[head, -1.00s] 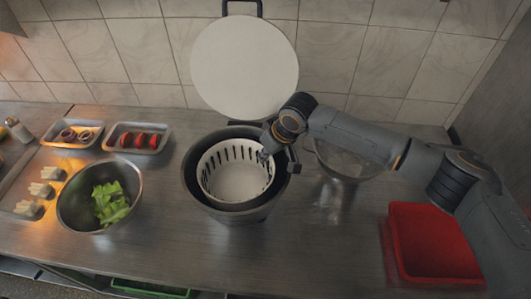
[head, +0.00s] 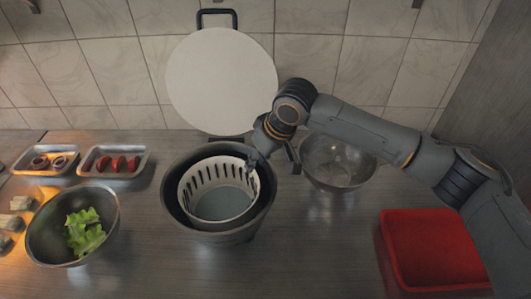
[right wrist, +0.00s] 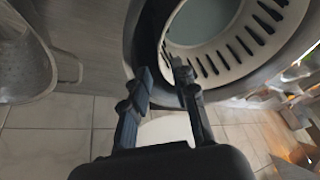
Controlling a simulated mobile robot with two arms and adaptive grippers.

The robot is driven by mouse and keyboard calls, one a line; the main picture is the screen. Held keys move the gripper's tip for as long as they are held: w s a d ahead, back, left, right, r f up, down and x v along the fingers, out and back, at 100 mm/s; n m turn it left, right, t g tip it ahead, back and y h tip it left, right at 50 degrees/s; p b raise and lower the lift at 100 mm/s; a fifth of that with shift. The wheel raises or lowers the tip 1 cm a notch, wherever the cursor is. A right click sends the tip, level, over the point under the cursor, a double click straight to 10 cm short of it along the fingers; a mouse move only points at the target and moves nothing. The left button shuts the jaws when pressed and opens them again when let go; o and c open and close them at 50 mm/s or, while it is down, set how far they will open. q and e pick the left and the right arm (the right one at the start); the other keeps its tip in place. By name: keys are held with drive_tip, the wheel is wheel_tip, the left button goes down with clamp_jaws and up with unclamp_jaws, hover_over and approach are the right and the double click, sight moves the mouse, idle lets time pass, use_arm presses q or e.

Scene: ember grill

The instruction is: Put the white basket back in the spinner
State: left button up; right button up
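The white slotted basket (head: 185,200) sits inside the dark spinner bowl (head: 172,215) in the head view, its rim roughly level and a little below the bowl's rim. It also shows at the top of the right wrist view (right wrist: 235,62). My right gripper (head: 253,166) is at the basket's right rim. In the right wrist view its two fingers (right wrist: 161,70) stand apart, with a gap between the tips, one tip overlapping the basket's edge. Contact with the basket is unclear. My left gripper is not in view.
A round white lid (head: 222,80) stands upright behind the spinner. A clear bowl (head: 338,170) is close on the right, under my right arm. A red tray (head: 430,250) is further right. A metal bowl with lettuce (head: 45,240) and food trays (head: 95,165) are left.

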drive_tip(key=b+v, duration=0.1)
drive_tip(key=v, duration=0.6)
drive_tip(key=shift+s+r, duration=0.1)
